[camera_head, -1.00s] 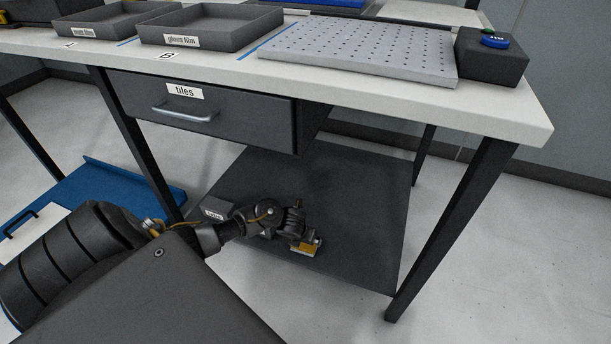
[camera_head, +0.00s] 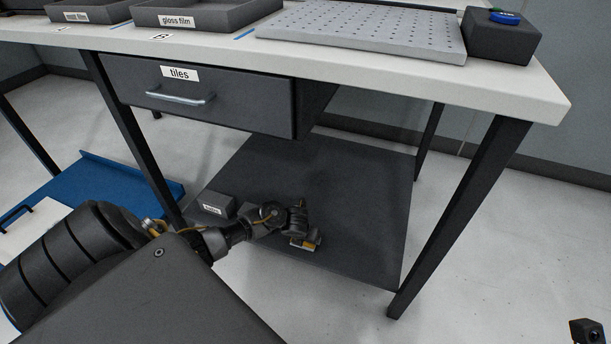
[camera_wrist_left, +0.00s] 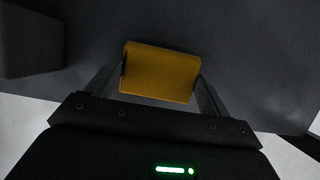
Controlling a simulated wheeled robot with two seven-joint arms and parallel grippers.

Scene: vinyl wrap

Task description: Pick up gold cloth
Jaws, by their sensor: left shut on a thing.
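The gold cloth (camera_wrist_left: 160,73) is a small yellow-gold block-like piece. In the left wrist view it sits between the two fingers of my left gripper (camera_wrist_left: 161,88), which is shut on it. My left gripper (camera_head: 310,238) is partly hidden there by the wrist. I cannot tell whether the cloth touches the shelf. My right gripper does not show.
The dark lower shelf (camera_head: 350,185) has a small labelled box (camera_head: 212,204) near its left edge. Above are the tiles drawer (camera_head: 200,95) and white tabletop (camera_head: 400,80); black table legs (camera_head: 465,210) stand around. A blue tray (camera_head: 110,185) lies left. The shelf's right side is clear.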

